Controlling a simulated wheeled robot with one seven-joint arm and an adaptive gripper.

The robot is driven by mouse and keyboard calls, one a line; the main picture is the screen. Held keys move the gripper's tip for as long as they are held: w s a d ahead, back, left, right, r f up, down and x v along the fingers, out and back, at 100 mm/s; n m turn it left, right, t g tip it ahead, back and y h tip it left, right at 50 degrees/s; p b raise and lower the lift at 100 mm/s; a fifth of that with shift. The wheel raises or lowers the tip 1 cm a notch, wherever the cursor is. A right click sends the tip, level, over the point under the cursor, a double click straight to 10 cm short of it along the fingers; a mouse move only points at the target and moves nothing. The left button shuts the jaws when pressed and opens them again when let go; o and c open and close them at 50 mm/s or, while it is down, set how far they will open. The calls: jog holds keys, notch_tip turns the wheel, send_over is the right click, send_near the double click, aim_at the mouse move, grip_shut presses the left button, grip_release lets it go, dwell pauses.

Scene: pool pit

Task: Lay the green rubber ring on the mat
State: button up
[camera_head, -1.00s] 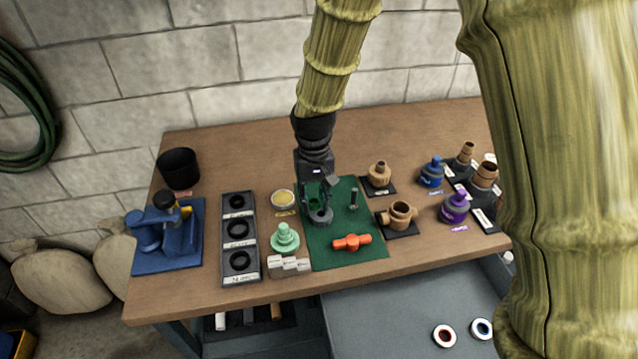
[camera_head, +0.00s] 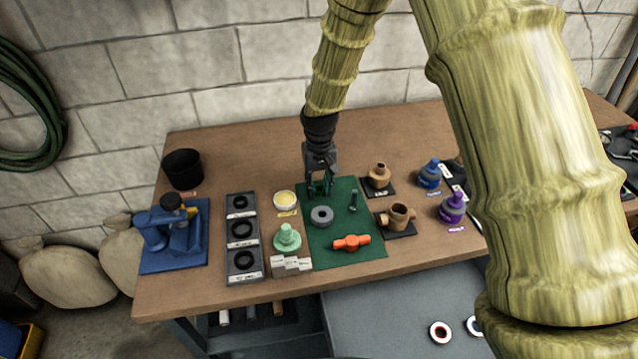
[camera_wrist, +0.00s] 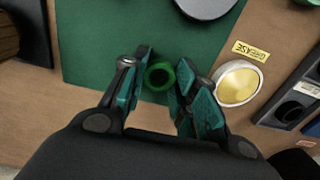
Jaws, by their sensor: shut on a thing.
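The green rubber ring (camera_wrist: 160,76) shows in the wrist view between the two fingertips of my gripper (camera_wrist: 160,80), with its hole facing the camera. My gripper is shut on it. In the head view my gripper (camera_head: 321,188) is over the back part of the green mat (camera_head: 345,218), and the ring is hard to make out there against the mat. I cannot tell whether the ring touches the mat. The mat also shows in the wrist view (camera_wrist: 100,50) under the fingers.
A grease tin (camera_head: 285,200) stands left of the mat. Brass fittings (camera_head: 397,216) stand on its right. The mat's front left is bare.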

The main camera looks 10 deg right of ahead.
jog(key=shift+f, duration=0.15)
jog(key=shift+f, duration=0.15)
jog(key=o, duration=0.7)
notch_tip(320, 180, up, 12)
jog(key=b, duration=0.3)
dwell(0.3)
